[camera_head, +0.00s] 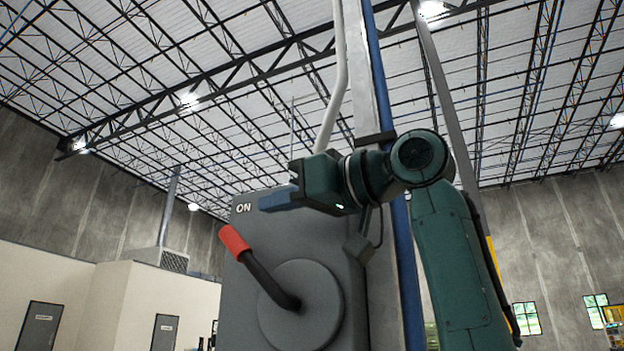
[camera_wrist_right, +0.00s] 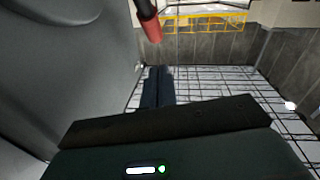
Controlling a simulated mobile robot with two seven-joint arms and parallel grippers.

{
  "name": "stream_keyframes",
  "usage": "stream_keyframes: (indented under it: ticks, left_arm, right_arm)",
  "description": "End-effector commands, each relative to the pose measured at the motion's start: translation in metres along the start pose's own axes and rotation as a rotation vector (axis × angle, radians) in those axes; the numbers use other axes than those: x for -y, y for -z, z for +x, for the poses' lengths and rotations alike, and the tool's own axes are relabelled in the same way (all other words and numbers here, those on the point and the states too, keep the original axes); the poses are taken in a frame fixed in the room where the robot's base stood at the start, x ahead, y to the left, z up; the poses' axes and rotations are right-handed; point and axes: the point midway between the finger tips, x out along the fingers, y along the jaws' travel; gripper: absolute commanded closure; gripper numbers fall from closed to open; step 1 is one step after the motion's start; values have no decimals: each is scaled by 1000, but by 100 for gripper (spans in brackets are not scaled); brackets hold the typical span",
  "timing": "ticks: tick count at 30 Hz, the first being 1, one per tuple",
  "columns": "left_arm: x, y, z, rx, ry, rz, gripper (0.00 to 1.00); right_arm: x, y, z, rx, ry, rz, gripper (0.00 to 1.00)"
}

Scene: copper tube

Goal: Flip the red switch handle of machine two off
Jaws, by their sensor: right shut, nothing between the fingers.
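The switch handle is a black lever with a red grip (camera_head: 234,242) on a round grey hub (camera_head: 315,305) of a grey switch box (camera_head: 240,285). The lever tilts up and left, its grip below the "ON" label (camera_head: 243,208). My right gripper (camera_head: 262,204) is shut and empty, in front of the upper box, just above and right of the red grip and apart from it. In the right wrist view the red grip (camera_wrist_right: 152,28) shows at the top, beyond the shut fingers (camera_wrist_right: 157,72). My left gripper is not in view.
A blue vertical pole (camera_head: 405,270) and a grey pipe stand behind my right arm. A pale room with doors (camera_head: 60,290) is far to the left. The space left of the box is clear. A yellow railing (camera_wrist_right: 205,22) shows in the wrist view.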

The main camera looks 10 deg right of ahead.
Motion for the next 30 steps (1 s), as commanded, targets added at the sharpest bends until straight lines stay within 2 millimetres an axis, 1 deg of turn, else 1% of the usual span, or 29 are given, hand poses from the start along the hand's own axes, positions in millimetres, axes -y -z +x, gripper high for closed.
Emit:
stream_keyframes:
  ticks: [1, 2, 3, 6, 10, 24, 30]
  left_arm:
    - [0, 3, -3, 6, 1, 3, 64]
    - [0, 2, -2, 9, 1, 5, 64]
    - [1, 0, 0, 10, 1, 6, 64]
    - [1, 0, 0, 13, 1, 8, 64]
    - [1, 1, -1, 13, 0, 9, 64]
    - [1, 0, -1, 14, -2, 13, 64]
    - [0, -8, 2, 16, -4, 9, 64]
  right_arm:
    - [0, 3, 11, 2, 2, 1, 100]
    - [0, 0, 16, 3, 1, 2, 100]
    - [0, -8, 20, 3, 0, 2, 100]
    - [0, -18, 29, 1, 1, 1, 100]
    - [0, -25, 36, 0, -1, 0, 100]
    - [1, -29, 38, -1, -1, -1, 100]
    - [11, -30, 32, -2, 0, -2, 100]
